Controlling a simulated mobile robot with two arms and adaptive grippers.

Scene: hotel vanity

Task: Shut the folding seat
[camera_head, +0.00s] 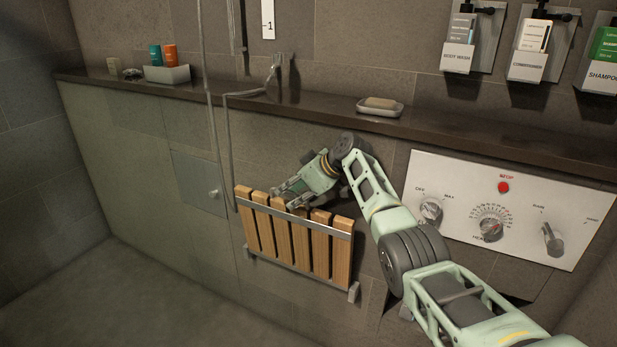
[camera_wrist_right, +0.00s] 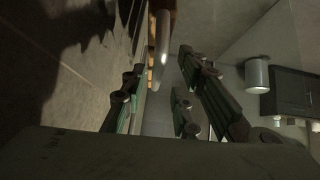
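The folding seat (camera_head: 292,238) is a row of wooden slats with a grey metal rail. It stands steeply up along the tiled wall in the head view, with brackets at its lower edge. I cannot tell whether it lies flat against the wall. My right gripper (camera_head: 283,194) is at the seat's upper edge, overlapping the tops of the middle slats. In the right wrist view its fingers (camera_wrist_right: 163,100) are apart, and the seat's rail (camera_wrist_right: 162,45) with some wood shows just beyond the gap. Contact is unclear. My left gripper is out of view.
A dark ledge (camera_head: 310,114) runs above the seat, with a soap dish (camera_head: 379,108) and a tray of bottles (camera_head: 167,74). A white control panel (camera_head: 500,212) is to the right, near my right arm. A hose (camera_head: 229,150) hangs left of the seat. The floor (camera_head: 150,300) is clear.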

